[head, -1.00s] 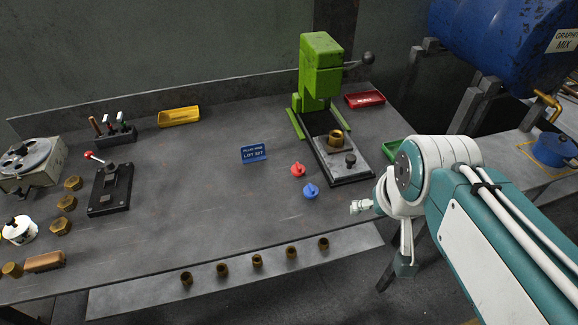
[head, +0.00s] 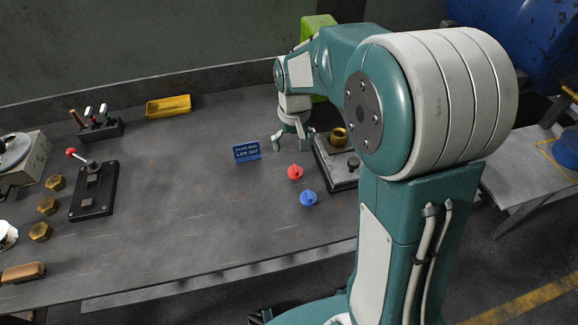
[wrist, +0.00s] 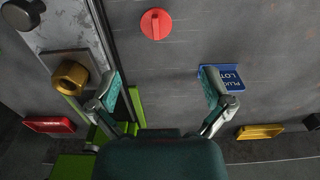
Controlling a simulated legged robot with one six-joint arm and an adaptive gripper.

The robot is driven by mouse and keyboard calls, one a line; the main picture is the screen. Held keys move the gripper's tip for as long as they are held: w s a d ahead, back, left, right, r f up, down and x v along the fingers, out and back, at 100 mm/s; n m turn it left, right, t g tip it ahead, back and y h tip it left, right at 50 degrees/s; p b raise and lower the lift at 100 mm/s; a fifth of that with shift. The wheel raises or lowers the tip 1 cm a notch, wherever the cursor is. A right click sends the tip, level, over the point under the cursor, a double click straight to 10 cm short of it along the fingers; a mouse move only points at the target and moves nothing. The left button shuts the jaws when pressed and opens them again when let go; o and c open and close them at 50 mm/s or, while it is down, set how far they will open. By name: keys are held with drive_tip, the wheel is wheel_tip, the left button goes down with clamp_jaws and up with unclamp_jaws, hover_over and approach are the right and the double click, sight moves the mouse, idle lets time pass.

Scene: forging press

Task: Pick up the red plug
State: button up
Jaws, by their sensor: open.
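The red plug (head: 295,172) lies on the grey bench, just behind the blue plug (head: 308,198) in the head view. In the wrist view the red plug (wrist: 156,24) is near the top centre, with a raised grip bar across its round body. My gripper (head: 292,140) is over the bench behind the red plug, beside the press. In the wrist view my gripper (wrist: 166,92) has its two fingers wide apart, with only bare bench between them. The red plug is apart from the fingers, beyond their tips.
A blue lot sign (head: 246,151) stands left of the red plug. The green press (head: 318,27) and its base with a brass nut (head: 338,137) are close on the right. A yellow tray (head: 168,106) is at the back. The bench middle is clear.

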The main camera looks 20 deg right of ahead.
sight(295, 168)
wheel_tip(295, 168, down, 5)
drive_tip(key=shift+s+a+r, duration=0.1)
drive_tip(key=shift+a, duration=0.05)
drive_tip(key=f, duration=0.3)
drive_tip(key=d+f, duration=0.1)
drive_tip(key=f, duration=0.1)
drive_tip(key=shift+s+f, duration=0.1)
drive_tip(key=shift+f, duration=0.1)
drive_tip(key=shift+a, duration=0.15)
drive_tip(key=c, duration=0.8)
